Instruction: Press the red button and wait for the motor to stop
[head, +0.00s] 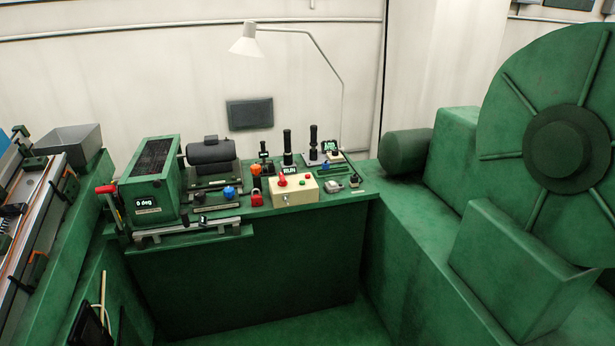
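A cream control box (295,192) sits near the front edge of the green bench top. A raised red button (282,181) stands on its top at the left, with smaller buttons to its right. A small dark display (289,169) with white text stands behind it; the text is too small to read surely. A dark cylinder that looks like a motor (210,152) lies on a base at the bench's left; I cannot tell whether it turns. A green drum (405,150) lies right of the bench. Neither of my grippers is in view.
A green box with a "0 deg" display (147,202) stands at the bench's left. Black handles (287,147), a red padlock-like item (256,198) and a blue knob (229,192) surround the control box. A lamp (247,46) arches above. A large green flywheel (530,90) stands right.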

